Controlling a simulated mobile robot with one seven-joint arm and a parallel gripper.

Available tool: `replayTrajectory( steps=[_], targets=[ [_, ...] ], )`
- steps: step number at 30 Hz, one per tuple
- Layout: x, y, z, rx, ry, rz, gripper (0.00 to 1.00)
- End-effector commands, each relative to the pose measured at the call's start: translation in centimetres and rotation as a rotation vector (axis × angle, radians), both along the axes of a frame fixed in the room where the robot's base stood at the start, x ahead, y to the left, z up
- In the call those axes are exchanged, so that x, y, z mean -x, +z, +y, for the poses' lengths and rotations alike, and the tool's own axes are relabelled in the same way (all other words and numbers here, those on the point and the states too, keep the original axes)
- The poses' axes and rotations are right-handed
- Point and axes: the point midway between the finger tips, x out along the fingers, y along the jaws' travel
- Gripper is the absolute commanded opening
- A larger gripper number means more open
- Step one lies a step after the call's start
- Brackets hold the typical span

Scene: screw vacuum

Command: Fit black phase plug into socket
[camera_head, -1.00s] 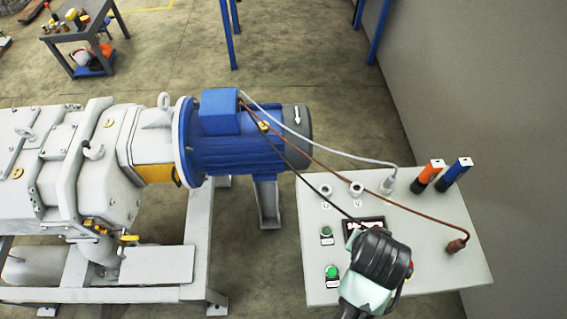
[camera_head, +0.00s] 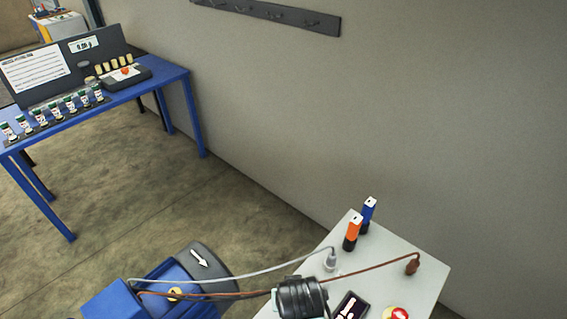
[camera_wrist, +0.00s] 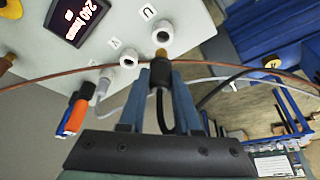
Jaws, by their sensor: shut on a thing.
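My gripper (camera_wrist: 160,85) is shut on the black phase plug (camera_wrist: 158,76), whose brass tip points at the panel. The tip overlaps the lower rim of the white socket labelled U (camera_wrist: 162,35); I cannot tell whether it touches or enters. A second white socket, by the V label (camera_wrist: 129,58), is empty. A grey plug (camera_wrist: 103,86) sits in the socket by the W label. In the head view my gripper (camera_head: 302,296) is at the panel's left side and hides the black plug and the U socket.
The light panel table (camera_head: 425,280) holds a display (camera_head: 350,304), a red-and-yellow button (camera_head: 397,313), a brown plug (camera_head: 412,265), and orange (camera_head: 353,232) and blue (camera_head: 368,212) handheld tools. Brown and grey cables cross near my gripper from the blue motor (camera_head: 115,300).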

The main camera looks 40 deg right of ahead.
Motion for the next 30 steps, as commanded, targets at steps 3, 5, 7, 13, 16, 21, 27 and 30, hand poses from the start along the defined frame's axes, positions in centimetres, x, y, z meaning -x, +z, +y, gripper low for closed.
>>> replayTrajectory(
  steps=[3,5,7,13,16,21,27,30],
  targets=[
    [0.0,-1.1,0.0,0.000,0.001,0.000,0.00],
    [0.0,-1.7,0.1,-0.001,0.001,0.000,0.00],
    [0.1,-2.7,0.1,-0.002,0.001,0.003,0.00],
    [0.0,-5.2,0.0,-0.001,0.000,-0.001,0.00],
    [0.0,-5.4,0.0,0.000,0.000,-0.001,0.00],
    [0.0,-5.4,0.0,0.001,0.000,-0.002,0.00],
    [0.0,-5.7,0.1,0.000,0.001,-0.001,0.41],
    [0.0,-5.7,0.0,0.000,0.001,-0.001,0.59]
  ],
)
